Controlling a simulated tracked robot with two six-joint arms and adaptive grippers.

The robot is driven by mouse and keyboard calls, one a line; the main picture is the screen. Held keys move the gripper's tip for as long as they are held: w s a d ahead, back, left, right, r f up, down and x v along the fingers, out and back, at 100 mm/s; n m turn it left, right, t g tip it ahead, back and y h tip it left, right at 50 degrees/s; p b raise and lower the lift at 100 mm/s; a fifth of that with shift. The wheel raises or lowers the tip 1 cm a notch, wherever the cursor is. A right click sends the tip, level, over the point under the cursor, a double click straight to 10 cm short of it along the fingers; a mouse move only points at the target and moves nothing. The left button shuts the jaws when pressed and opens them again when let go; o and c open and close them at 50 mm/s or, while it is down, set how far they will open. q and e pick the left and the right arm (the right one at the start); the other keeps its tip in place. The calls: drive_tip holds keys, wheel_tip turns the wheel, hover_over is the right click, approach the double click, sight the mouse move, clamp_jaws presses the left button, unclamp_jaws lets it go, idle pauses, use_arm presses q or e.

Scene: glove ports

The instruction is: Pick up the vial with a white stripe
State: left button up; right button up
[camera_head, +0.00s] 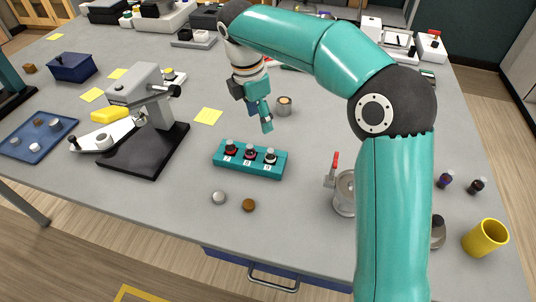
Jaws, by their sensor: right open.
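A teal rack (248,170) stands near the middle of the table and holds three small dark-capped vials, left (231,146), middle (250,151) and right (270,156). White number labels show on the rack's front below them. Two more dark vials stand apart at the right, one (446,181) and another (477,186). I cannot tell which vial bears a white stripe at this size. My right gripper (261,116) is open and empty, pointing down above and behind the rack, apart from the vials. My left gripper is not in view.
A microscope-like instrument (139,95) on a black base stands left of the rack. A clamp-lidded jar (345,193) and a yellow cup (485,238) stand at the right. Two small discs lie before the rack.

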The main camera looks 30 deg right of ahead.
sight(270, 150)
drive_tip(key=f, duration=0.2)
drive_tip(key=d+f, duration=0.1)
drive_tip(key=f, duration=0.5)
drive_tip(key=shift+s+d, duration=0.15)
drive_tip(key=shift+d, duration=0.2)
drive_tip(key=shift+s+d+f+p, duration=0.1)
drive_tip(key=shift+d+f+p, duration=0.05)
drive_tip(key=shift+f, duration=0.8)
drive_tip(key=shift+s+d+f+p, duration=0.1)
drive_tip(key=shift+d+f, duration=0.1)
drive_tip(key=shift+f, duration=0.75)
drive_tip(key=shift+s+d+f+p, duration=0.1)
drive_tip(key=shift+d+f+p, duration=0.05)
drive_tip(key=shift+f, duration=0.8)
drive_tip(key=c, duration=1.1)
